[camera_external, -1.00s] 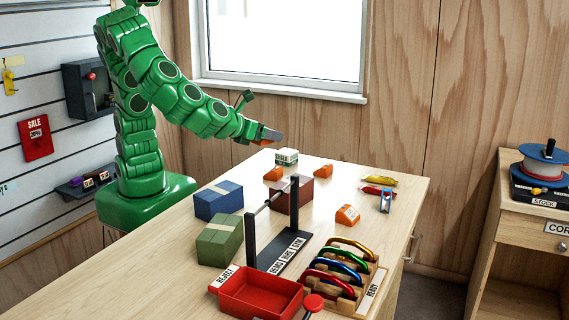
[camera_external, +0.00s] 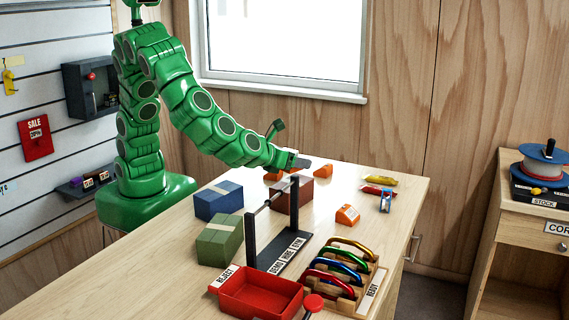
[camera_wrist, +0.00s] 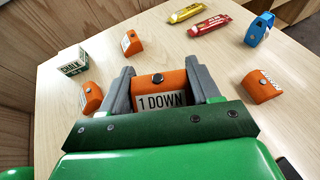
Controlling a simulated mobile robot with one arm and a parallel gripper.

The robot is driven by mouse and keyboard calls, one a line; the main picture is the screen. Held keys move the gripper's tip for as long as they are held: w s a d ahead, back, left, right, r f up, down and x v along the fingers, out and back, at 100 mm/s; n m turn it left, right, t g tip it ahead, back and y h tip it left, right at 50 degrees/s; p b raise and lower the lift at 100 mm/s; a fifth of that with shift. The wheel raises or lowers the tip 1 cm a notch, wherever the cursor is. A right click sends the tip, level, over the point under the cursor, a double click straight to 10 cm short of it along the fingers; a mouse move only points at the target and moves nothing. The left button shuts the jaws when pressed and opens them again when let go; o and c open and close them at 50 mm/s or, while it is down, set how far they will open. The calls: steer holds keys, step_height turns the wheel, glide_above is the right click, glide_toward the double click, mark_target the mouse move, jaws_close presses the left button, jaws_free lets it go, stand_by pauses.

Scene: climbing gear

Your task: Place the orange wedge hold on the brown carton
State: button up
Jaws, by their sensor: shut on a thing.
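An orange hold (camera_wrist: 172,79) with a "1 DOWN" label sits between my gripper's two grey fingers in the wrist view. My gripper (camera_external: 301,163) is shut on it and is above the table, just behind and above the brown carton (camera_external: 306,194). The held hold is mostly hidden by my gripper in the external view. The carton stands behind the black gauge frame, its top appears empty, and it cannot be made out in the wrist view. Other orange holds lie on the table: one at the back (camera_external: 323,170), one at the right (camera_external: 347,214), one at the left (camera_wrist: 92,98).
The black frame (camera_external: 250,240) with a crossbar stands in front of the carton. Blue (camera_external: 218,201) and green (camera_external: 219,241) boxes stand left. A red tray (camera_external: 260,293) and carabiner rack (camera_external: 345,275) are in front. A chalk box (camera_wrist: 72,61) stands beyond my gripper.

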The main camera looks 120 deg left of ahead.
steer(key=shift+w+f, duration=0.2)
steer(key=shift+f, duration=0.05)
steer(key=shift+w+f, duration=0.1)
steer(key=shift+f, duration=1.5)
steer(key=shift+f, duration=0.1)
steer(key=o, duration=1.1)
steer(key=shift+c, duration=0.2)
